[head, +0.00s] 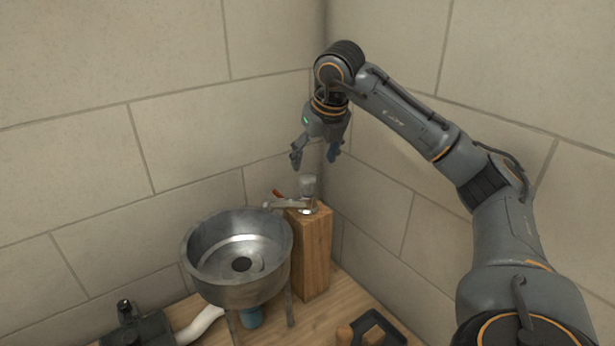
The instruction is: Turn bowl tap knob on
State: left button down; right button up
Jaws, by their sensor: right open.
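A small metal tap (292,204) with a short spout stands on a wooden block (312,250) in the corner. Its grey knob (308,186) is on top, and a small red part shows at its left. The spout points left over the rim of a round metal bowl (205,288) on legs. My right gripper (315,160) hangs above the tap, fingers pointing down and apart. It is open and empty, with a gap between its fingertips and the knob. My left gripper is not in view.
Tiled walls meet in the corner close behind the tap. A white pipe (200,325) and a black device (137,328) are at the lower left. A black tray (372,330) lies on the wooden surface (335,300) at the front.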

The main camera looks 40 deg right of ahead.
aim_at(309, 177)
jog(key=p+x, duration=0.1)
jog(key=x, duration=0.6)
jog(key=shift+w+f, duration=0.25)
jog(key=shift+f, duration=0.15)
jog(key=shift+w+d+f, duration=0.1)
jog(key=shift+f, duration=0.1)
jog(key=shift+c, duration=0.2)
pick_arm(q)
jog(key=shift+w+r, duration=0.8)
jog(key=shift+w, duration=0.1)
pick_arm(e)
jog(key=c, duration=1.1)
